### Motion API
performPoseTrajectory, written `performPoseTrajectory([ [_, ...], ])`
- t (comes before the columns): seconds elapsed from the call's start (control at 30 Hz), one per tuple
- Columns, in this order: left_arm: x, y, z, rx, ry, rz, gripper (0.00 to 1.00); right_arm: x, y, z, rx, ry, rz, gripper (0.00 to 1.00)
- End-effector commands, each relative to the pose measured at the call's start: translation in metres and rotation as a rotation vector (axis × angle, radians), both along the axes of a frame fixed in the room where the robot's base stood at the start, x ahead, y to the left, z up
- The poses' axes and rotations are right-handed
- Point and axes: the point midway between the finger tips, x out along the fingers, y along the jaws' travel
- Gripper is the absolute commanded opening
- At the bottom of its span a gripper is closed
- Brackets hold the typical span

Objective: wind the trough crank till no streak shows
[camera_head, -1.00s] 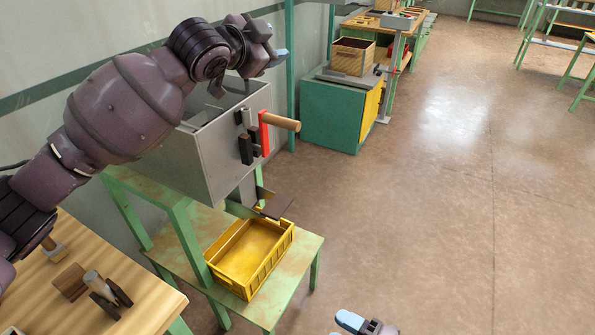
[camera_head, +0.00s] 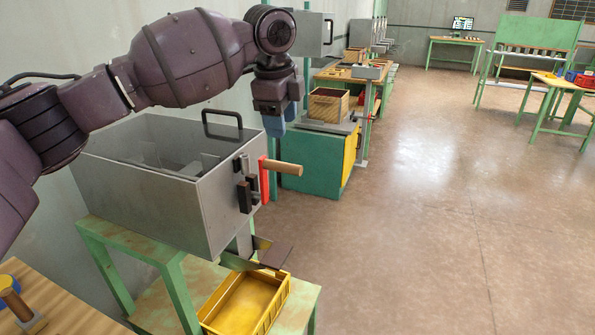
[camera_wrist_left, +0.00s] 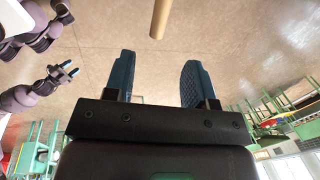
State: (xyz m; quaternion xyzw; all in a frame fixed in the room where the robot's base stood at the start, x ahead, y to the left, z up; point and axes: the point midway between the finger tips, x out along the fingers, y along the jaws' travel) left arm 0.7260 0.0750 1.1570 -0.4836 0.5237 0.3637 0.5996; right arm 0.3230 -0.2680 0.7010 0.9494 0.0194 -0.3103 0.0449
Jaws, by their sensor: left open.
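The grey metal trough (camera_head: 165,190) stands on a green stand. Its crank has a red arm (camera_head: 264,182) and a wooden handle (camera_head: 284,167) sticking out to the right from the end face. No streak can be made out inside the trough. My left gripper (camera_head: 275,128) is open and empty, pointing down just above the crank handle, apart from it. In the left wrist view my left gripper's blue fingers (camera_wrist_left: 157,75) are spread, with the wooden handle's end ahead of them. My right gripper (camera_wrist_left: 68,70) shows there with its fingers apart.
A yellow crate (camera_head: 247,303) sits below the trough's chute (camera_head: 262,255). A wooden bench (camera_head: 60,305) with small parts is at the lower left. A green cabinet (camera_head: 310,165) with a wooden box stands behind. The floor to the right is clear.

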Motion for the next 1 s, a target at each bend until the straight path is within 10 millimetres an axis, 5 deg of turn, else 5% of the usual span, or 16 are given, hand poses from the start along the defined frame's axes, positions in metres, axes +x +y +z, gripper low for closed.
performPoseTrajectory([
  [0.27,0.003,0.001,-0.018,0.019,0.003,-0.036,0.51,-0.001,-0.001,-0.006,-0.01,0.015,0.005,0.51],
  [0.7,0.016,-0.004,-0.089,0.017,0.004,-0.036,0.51,-0.003,-0.001,-0.021,-0.014,0.032,0.01,0.51],
  [1.0,0.02,-0.005,-0.107,0.017,-0.001,-0.035,0.51,-0.003,-0.001,-0.025,-0.015,0.036,0.012,0.51],
])
